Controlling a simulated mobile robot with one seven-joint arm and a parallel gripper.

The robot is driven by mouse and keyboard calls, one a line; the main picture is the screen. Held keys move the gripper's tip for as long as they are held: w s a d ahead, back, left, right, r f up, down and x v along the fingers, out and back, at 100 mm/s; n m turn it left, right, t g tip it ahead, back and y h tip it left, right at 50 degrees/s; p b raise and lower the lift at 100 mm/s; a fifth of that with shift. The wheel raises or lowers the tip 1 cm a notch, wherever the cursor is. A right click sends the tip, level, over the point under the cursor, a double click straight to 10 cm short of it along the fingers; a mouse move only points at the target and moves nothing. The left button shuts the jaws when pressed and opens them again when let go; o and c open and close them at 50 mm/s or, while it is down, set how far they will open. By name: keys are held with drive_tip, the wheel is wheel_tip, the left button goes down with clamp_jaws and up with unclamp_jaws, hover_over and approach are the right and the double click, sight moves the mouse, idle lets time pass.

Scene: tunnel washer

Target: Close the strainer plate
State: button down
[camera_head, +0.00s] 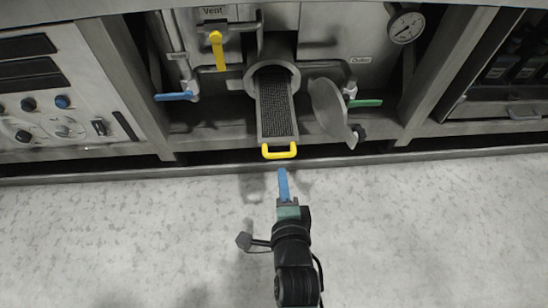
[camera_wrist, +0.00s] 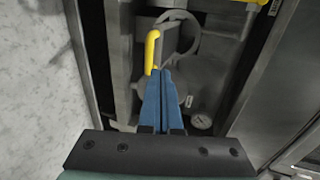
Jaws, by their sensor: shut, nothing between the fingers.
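The strainer plate (camera_head: 276,106) is a long dark mesh strip in a metal frame. It sticks out of a round pipe opening (camera_head: 272,75) toward me, with a yellow handle (camera_head: 279,152) at its near end. My gripper (camera_head: 283,172) has blue fingers, closed together and empty, just in front of and below the handle in the head view. In the wrist view the blue fingers (camera_wrist: 164,75) point toward the machine, and the yellow handle (camera_wrist: 152,52) is just left of their tips. I cannot tell whether they touch it.
A round metal cover (camera_head: 330,108) hangs open right of the pipe. A yellow vent lever (camera_head: 217,50), a blue lever (camera_head: 174,97) and a green outlet lever (camera_head: 365,103) surround it. A gauge (camera_head: 406,27) is upper right. The floor (camera_head: 420,230) in front is clear.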

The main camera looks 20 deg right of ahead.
drive_tip(key=b, duration=0.5)
approach(278, 140)
drive_tip(key=x, duration=0.4)
drive_tip(key=shift+w+f, duration=0.1)
drive_tip(key=shift+f, duration=0.15)
drive_tip(key=shift+x, duration=0.75)
drive_tip(key=shift+w+r, duration=0.1)
drive_tip(key=shift+r, duration=0.05)
